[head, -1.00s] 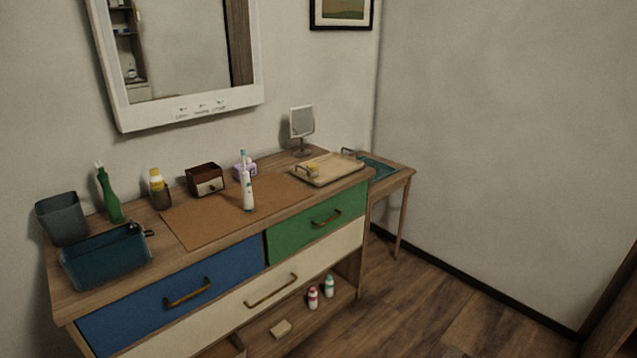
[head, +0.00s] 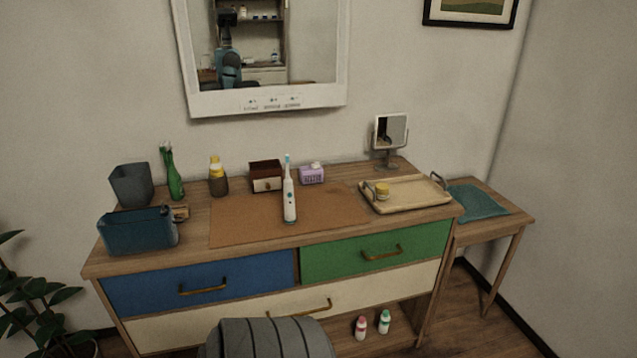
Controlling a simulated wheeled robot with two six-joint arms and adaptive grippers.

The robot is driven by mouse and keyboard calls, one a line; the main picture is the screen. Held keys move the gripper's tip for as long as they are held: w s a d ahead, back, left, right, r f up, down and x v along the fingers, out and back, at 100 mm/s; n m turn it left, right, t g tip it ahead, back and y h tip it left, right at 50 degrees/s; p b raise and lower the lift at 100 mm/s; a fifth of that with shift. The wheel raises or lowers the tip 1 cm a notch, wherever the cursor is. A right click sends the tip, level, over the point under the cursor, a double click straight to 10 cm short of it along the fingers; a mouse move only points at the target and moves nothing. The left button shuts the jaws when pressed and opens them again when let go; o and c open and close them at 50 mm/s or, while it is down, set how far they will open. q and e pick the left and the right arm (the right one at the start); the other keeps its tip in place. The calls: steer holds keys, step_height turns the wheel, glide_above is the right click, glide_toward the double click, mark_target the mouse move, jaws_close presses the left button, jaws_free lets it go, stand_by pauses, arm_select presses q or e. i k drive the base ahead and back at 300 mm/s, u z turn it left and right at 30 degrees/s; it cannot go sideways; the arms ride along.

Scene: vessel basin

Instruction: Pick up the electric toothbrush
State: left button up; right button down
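The electric toothbrush (head: 289,198) is white with a blue head and blue-green buttons. It stands upright on the brown mat (head: 240,228), near the mat's front edge and the middle of the dresser top. Nothing touches it from the sides. Neither of my grippers is in the head view, so I cannot see whether they are open or shut.
Behind the toothbrush are a dark red box (head: 265,175) and a purple item (head: 312,174). A tray (head: 420,190) and a mirror (head: 390,131) stand right. Left are a teal bin (head: 138,231), green bottle (head: 174,182) and yellow-topped bottle (head: 218,182). The mat around the toothbrush is clear.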

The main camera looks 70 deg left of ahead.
mark_target(289, 211)
steer(key=u, duration=0.35)
steer(key=i, duration=0.9)
steer(key=u, duration=1.35)
steer(key=i, duration=0.65)
steer(key=u, duration=0.65)
